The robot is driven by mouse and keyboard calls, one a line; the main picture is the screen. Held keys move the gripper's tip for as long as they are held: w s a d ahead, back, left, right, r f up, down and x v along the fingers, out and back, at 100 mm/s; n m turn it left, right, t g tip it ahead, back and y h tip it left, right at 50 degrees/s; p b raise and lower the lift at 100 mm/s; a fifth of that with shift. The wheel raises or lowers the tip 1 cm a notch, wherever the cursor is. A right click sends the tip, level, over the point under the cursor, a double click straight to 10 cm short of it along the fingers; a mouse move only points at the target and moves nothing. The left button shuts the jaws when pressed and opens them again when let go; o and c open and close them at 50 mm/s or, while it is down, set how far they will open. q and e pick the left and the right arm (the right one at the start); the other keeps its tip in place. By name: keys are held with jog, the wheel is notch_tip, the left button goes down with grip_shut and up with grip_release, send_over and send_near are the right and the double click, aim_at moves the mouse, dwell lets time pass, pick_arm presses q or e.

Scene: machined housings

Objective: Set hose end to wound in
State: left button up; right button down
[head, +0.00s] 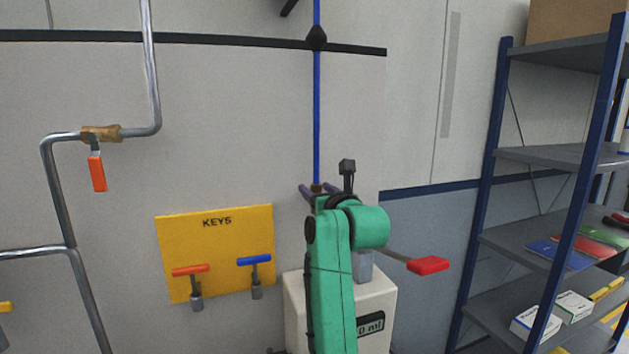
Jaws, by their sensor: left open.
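A blue hose (317,120) hangs straight down in front of the wall, with a black bulb-shaped piece (316,38) on it near the top. Its lower end has a small brass-coloured fitting (317,188). My left gripper (317,190) is at this lower end, at the top of my green arm. Its dark fingers are open, one on each side of the hose end. My wrist hides what lies just below the fitting, and I cannot tell whether a finger touches the hose. My right gripper is not in view.
A white box with a display (371,325) stands behind my arm; a red-handled lever (428,265) sticks out to the right. A yellow key board (220,240) and a pipe with an orange-handled valve (97,172) are left. Shelving (545,155) stands right.

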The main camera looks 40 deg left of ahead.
pick_arm(q)
jog(key=shift+w+a+r, duration=0.1)
jog(key=shift+a, duration=0.1)
jog(key=shift+d+r, duration=0.1)
jog(key=shift+s+d+r, duration=0.25)
jog(key=shift+s+d, duration=0.1)
jog(key=shift+s, duration=0.15)
jog(key=c, duration=0.5)
grip_shut()
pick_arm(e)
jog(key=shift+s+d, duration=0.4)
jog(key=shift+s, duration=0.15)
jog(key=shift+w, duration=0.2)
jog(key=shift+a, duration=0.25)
